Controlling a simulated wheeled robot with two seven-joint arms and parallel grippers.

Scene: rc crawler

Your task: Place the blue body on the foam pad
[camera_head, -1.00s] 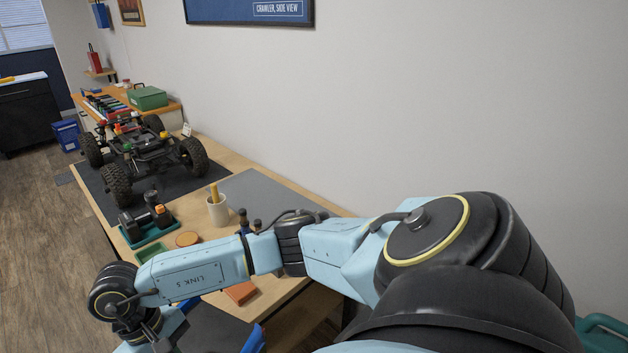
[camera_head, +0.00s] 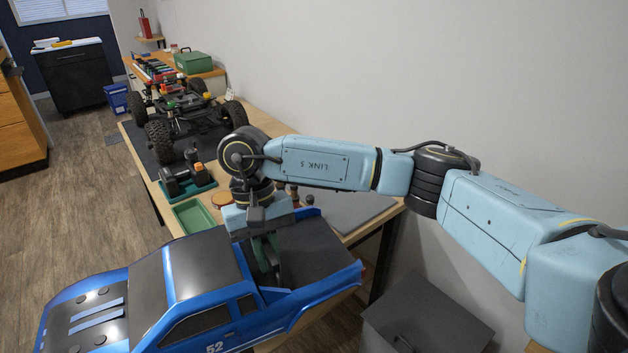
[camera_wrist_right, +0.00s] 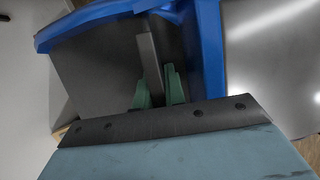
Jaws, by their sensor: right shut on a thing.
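The blue body (camera_head: 205,265) is a truck shell with dark windows and the number 52, large in the lower left of the head view. It is held up in front of the table. My right gripper (camera_head: 268,255) reaches down into its dark open bed. In the right wrist view, the green fingers (camera_wrist_right: 159,88) are shut on a thin upright grey piece inside the blue body (camera_wrist_right: 211,50). A flat grey pad (camera_head: 350,211), which seems to be the foam pad, lies on the table behind my right arm and is partly hidden. My left gripper is out of view.
The wheeled crawler chassis (camera_head: 185,115) stands on a dark mat farther along the table. A green tray (camera_head: 194,216) and a teal tray with a tool (camera_head: 188,183) lie nearer. A dark grey box (camera_head: 425,315) stands below at the right.

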